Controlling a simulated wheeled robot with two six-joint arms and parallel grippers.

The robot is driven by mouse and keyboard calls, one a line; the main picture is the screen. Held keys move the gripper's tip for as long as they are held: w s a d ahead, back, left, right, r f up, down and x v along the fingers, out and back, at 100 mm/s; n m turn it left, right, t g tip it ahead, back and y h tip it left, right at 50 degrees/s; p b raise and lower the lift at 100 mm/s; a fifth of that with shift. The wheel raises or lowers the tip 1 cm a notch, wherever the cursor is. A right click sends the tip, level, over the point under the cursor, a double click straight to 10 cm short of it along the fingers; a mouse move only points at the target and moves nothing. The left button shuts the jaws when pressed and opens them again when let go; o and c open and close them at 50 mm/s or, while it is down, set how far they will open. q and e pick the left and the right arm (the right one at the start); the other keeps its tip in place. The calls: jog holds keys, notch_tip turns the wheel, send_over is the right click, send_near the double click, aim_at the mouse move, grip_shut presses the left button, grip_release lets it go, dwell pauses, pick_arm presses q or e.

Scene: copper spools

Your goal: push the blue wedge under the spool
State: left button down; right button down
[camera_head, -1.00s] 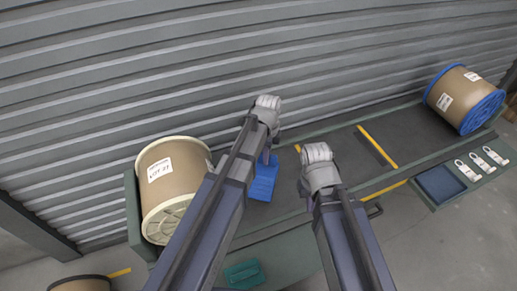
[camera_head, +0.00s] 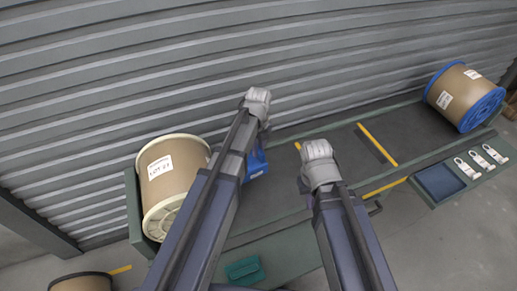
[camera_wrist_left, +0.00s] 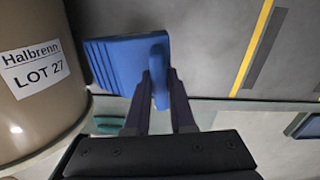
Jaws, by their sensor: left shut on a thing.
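The tan spool with pale flanges and a LOT 27 label (camera_head: 178,188) lies on its side at the left of the dark bed; it also fills the left of the left wrist view (camera_wrist_left: 30,115). The blue wedge (camera_head: 257,165) is right of it, partly hidden by my left arm. In the left wrist view the wedge (camera_wrist_left: 112,62) has its ribbed side toward the spool, with a narrow gap visible. My left gripper (camera_wrist_left: 161,78) is shut on the wedge's upright handle. My right gripper (camera_head: 318,165) hangs over the bed further right; its fingers are hidden.
A blue-flanged spool (camera_head: 465,97) lies at the bed's right end. A blue tray (camera_head: 439,184) and several pale clips (camera_head: 482,161) are on the right front ledge. A corrugated wall (camera_head: 240,60) stands behind. The bed's middle (camera_head: 340,150) is clear, with yellow stripes.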

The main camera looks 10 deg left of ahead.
pick_arm(q)
jog(key=shift+f+b, duration=5.3)
jog(key=shift+f, duration=0.25)
jog(key=shift+f+b, duration=0.25)
jog(key=shift+b, duration=0.05)
jog(key=c, duration=0.7)
grip_release()
jog(key=shift+r, duration=0.1)
notch_tip(320, 180, up, 8)
jog(key=p, duration=0.8)
jog(key=shift+f, duration=0.2)
jog(key=shift+s, duration=0.1)
